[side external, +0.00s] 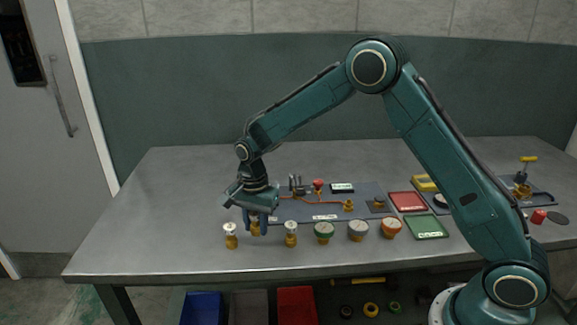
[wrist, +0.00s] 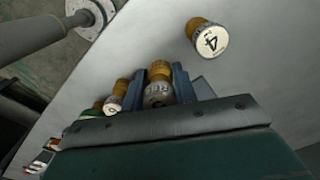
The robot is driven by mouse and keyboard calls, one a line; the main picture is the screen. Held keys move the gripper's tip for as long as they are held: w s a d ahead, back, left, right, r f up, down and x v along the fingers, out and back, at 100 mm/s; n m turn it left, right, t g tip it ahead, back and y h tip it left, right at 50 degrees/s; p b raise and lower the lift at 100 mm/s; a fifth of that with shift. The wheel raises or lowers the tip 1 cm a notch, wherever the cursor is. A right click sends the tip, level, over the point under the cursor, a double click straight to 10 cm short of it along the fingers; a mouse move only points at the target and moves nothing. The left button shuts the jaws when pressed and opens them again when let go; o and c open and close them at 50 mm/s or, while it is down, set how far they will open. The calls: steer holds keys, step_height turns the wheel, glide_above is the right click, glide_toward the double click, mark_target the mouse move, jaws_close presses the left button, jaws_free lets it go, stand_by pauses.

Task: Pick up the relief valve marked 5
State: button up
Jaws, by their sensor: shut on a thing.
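My gripper (side external: 255,224) is shut on a brass relief valve with a pale silver cap, in the middle of a row of three near the table's front. In the wrist view the valve's cap (wrist: 157,94) sits between the two blue-grey fingers; its mark is not legible. A valve marked 4 (wrist: 208,40) stands apart on one side; it is the left valve (side external: 230,236) in the side view. Another brass valve (side external: 291,234) stands to the right of the gripper. I cannot tell whether the held valve still touches the table.
Green (side external: 324,232), grey (side external: 358,230) and orange (side external: 390,227) capped parts continue the row to the right. The table's left is clear.

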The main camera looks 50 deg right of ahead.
step_height(320, 180, up, 16)
stand_by(0.4)
stand_by(0.5)
